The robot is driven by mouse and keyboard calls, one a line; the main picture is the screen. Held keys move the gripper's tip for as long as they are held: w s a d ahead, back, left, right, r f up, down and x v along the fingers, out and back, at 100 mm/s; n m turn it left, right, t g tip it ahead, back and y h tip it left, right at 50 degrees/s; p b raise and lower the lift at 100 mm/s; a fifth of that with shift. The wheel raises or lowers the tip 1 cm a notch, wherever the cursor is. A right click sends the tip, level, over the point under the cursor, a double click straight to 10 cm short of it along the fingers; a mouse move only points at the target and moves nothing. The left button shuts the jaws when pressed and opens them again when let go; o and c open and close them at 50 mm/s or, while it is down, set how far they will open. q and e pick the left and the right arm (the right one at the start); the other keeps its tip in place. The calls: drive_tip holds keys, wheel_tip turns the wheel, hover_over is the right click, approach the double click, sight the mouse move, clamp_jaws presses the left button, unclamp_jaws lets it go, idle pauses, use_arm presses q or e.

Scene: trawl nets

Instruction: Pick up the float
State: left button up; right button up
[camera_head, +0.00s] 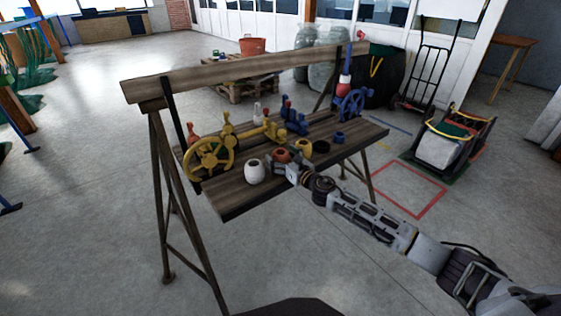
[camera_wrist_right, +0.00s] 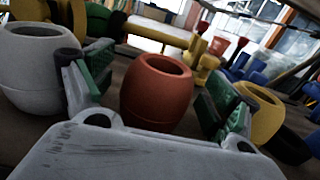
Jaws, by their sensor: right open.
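An orange-red barrel-shaped float (camera_head: 281,155) with a round hole in its top stands upright on the workbench. In the right wrist view the same orange-red float (camera_wrist_right: 157,92) stands between the green-padded fingers of my right gripper (camera_wrist_right: 160,98). The fingers are open, with gaps visible beside the float. In the head view my right gripper (camera_head: 282,167) reaches the bench's front edge from the right. A white float (camera_head: 254,171) stands to the left, outside the fingers. A yellow float (camera_wrist_right: 258,105) stands to the right. My left gripper is not in view.
The wooden bench (camera_head: 236,200) carries a yellow handwheel (camera_head: 208,158), yellow and blue valve parts, and a black ring (camera_head: 321,146). A wooden beam (camera_head: 235,74) runs above its back. Open floor lies in front and to the left.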

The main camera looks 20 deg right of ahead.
drive_tip(key=shift+w+a, duration=0.1)
drive_tip(key=shift+w, duration=0.1)
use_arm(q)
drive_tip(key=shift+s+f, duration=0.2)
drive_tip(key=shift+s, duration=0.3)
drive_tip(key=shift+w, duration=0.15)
